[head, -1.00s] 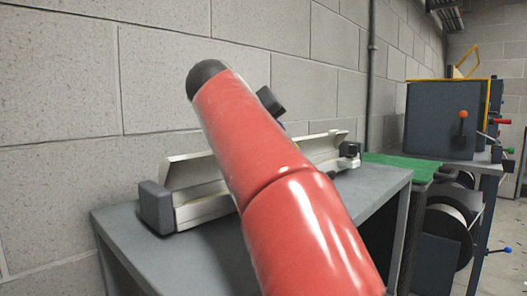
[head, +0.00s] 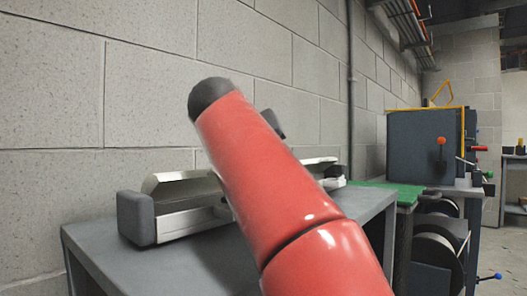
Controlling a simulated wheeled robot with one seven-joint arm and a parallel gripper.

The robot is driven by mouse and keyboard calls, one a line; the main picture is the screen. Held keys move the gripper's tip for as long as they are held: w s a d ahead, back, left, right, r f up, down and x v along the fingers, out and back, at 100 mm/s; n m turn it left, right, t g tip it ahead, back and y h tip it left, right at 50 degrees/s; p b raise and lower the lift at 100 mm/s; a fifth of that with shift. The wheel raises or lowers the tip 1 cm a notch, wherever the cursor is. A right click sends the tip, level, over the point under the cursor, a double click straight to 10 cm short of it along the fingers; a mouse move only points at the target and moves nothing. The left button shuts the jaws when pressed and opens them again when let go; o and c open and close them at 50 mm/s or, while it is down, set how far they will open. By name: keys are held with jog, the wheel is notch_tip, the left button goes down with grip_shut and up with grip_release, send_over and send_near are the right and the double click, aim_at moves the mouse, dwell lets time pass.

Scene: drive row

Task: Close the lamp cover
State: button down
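The lamp (head: 190,222) is a long, pale fixture with dark grey end blocks, lying on a grey bench against the block wall. Its left end block (head: 136,218) is in plain view. The lamp cover (head: 182,184) is a pale strip along the top that appears raised and tilted at the left end. My red arm crosses in front of the lamp and hides its middle. A short piece of the lamp shows right of the arm. My gripper is not clearly visible; only a dark part shows behind the arm.
The grey bench (head: 90,246) has bare top in front of the lamp. To the right are a green mat (head: 398,194), a dark blue cabinet (head: 420,140) with an orange-knobbed lever, and large reels below. The block wall stands close behind the bench.

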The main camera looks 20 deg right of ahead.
jog(key=shift+d+f, duration=0.1)
jog(key=shift+f, duration=0.1)
jog(key=c, duration=1.2)
grip_release()
jog(key=shift+r, duration=0.2)
notch_tip(320, 180, up, 20)
jog(key=p, duration=1.5)
jog(key=shift+p, duration=0.4)
jog(key=shift+f, duration=0.15)
